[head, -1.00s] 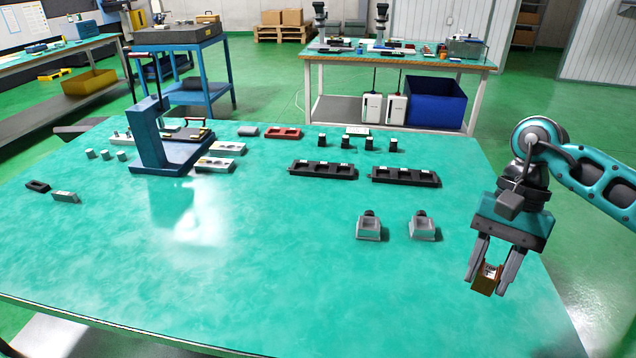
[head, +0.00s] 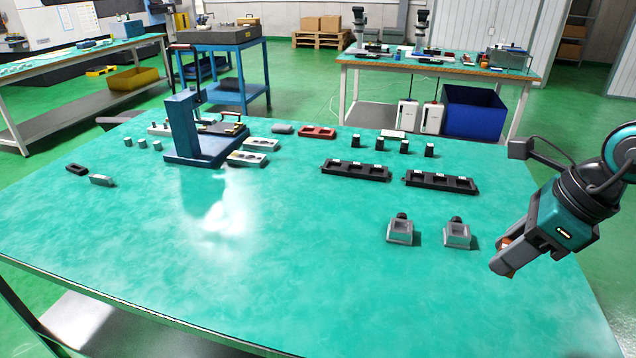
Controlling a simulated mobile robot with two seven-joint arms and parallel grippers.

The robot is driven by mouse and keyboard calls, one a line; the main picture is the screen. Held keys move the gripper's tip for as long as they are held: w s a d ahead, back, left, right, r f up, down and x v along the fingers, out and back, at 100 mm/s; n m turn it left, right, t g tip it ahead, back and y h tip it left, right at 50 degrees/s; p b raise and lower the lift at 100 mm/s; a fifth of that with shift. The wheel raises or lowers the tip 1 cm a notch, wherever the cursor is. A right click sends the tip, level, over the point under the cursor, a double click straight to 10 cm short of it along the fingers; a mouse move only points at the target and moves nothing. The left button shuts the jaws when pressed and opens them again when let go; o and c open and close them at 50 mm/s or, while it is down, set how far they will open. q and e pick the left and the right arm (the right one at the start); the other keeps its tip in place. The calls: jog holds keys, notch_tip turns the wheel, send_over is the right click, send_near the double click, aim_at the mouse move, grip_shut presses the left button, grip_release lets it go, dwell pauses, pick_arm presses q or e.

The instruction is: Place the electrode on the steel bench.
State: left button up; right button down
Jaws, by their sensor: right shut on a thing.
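My right gripper (head: 504,260) is at the right, over the right part of the green-topped table (head: 300,280). It is shut on a copper-coloured electrode (head: 503,243). Only a small part of the electrode shows past the fingers; the rest is hidden. The gripper is tilted, its fingers pointing down and to the left, and appears to be above the table top. Which bench is the steel one I cannot tell for sure; a blue-framed bench with a dark grey top (head: 215,37) stands behind at the left. My left gripper is not in view.
Two grey blocks with sockets (head: 400,232) (head: 457,235) stand left of the gripper. Black trays (head: 356,171) (head: 441,182) and a blue press-like stand (head: 184,128) are farther back. Another table (head: 440,68) stands behind. The front of the green table is clear.

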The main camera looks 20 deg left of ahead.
jog(key=shift+r+m, duration=0.15)
jog(key=shift+m, duration=0.15)
notch_tip(320, 180, down, 20)
jog(key=shift+f+b, duration=0.1)
jog(key=shift+b, duration=0.3)
jog(key=c, duration=0.7)
grip_release()
jog(key=shift+f, duration=0.1)
